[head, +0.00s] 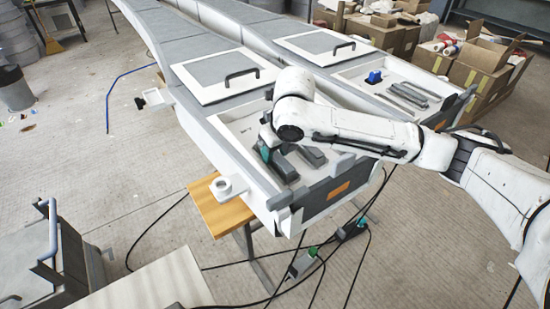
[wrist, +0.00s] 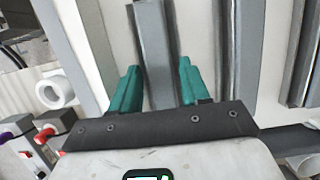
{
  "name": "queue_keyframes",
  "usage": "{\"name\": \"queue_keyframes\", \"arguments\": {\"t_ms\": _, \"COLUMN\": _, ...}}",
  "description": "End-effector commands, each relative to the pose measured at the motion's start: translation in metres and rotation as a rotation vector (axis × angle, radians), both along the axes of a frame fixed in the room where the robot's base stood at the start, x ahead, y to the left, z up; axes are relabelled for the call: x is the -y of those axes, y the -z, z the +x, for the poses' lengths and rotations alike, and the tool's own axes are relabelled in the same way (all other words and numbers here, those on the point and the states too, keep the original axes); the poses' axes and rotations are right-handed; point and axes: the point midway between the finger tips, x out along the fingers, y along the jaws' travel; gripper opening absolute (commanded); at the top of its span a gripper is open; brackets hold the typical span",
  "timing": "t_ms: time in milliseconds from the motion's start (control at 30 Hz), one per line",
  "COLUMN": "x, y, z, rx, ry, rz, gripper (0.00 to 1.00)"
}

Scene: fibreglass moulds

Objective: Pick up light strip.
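My gripper (wrist: 160,75) shows in the wrist view with its two teal fingers apart, one on each side of a long grey strip (wrist: 153,35). Narrow gaps show between the fingertips and this strip. The strip lies lengthwise between the fingers, and its near end is hidden by the gripper body. In the head view my gripper (head: 264,150) is low over the white tray at the mould's front end, partly hidden by my arm. Grey strips (head: 284,167) lie beside it. I cannot tell which one is named the light strip.
More grey strips (wrist: 238,45) lie to the right in the wrist view. The tray's dark front wall (head: 337,190) stands close by. A second tray holds a blue piece (head: 374,77) and grey strips (head: 407,95). A lid with a black handle (head: 241,75) lies behind.

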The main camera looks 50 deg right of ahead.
Motion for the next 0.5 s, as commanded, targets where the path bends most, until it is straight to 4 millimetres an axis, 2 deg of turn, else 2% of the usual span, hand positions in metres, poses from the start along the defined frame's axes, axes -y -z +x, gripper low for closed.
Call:
{"name": "queue_keyframes", "arguments": {"t_ms": 67, "x": 0.0000, "y": -0.0002, "z": 0.0000, "rx": 0.000, "ry": 0.000, "rz": 0.000, "gripper": 0.38}}
{"name": "queue_keyframes", "arguments": {"t_ms": 433, "x": 0.0001, "y": -0.0004, "z": 0.0000, "rx": 0.000, "ry": 0.000, "rz": 0.000, "gripper": 0.02}}
{"name": "queue_keyframes", "arguments": {"t_ms": 500, "x": 0.0001, "y": -0.0007, "z": 0.0001, "rx": 0.001, "ry": 0.000, "rz": 0.000, "gripper": 0.00}}
